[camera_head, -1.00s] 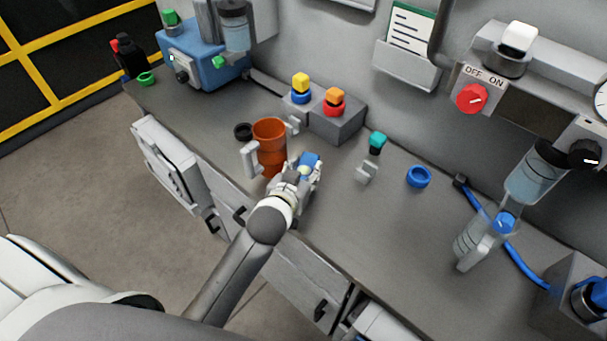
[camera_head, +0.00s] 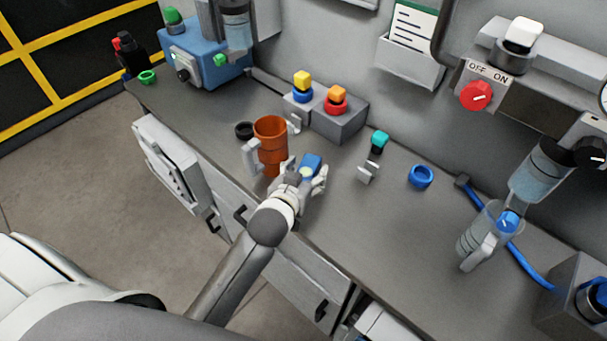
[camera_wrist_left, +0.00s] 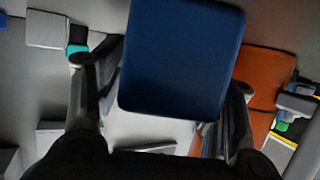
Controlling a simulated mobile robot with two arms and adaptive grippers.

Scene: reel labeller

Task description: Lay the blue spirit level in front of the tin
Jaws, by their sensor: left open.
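A blue block-shaped thing (camera_head: 312,162), which I take for the spirit level, stands on the bench just right of an orange stepped vessel (camera_head: 270,140). The vessel has a grey handle; I cannot tell whether it is the tin. My left gripper (camera_head: 308,181) is at the near side of the blue thing and partly hides it. In the left wrist view the blue thing (camera_wrist_left: 182,60) fills the space ahead of the open fingers (camera_wrist_left: 172,100), and the orange vessel (camera_wrist_left: 262,78) shows at the right. My right gripper is not in view.
A grey box with coloured buttons (camera_head: 340,122) stands behind. A teal-topped part (camera_head: 379,140), a blue ring (camera_head: 420,176) and a clear-bodied handled container (camera_head: 480,235) stand to the right. A dark ring (camera_head: 244,130) lies left of the vessel. Bare bench (camera_head: 375,230) lies front right.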

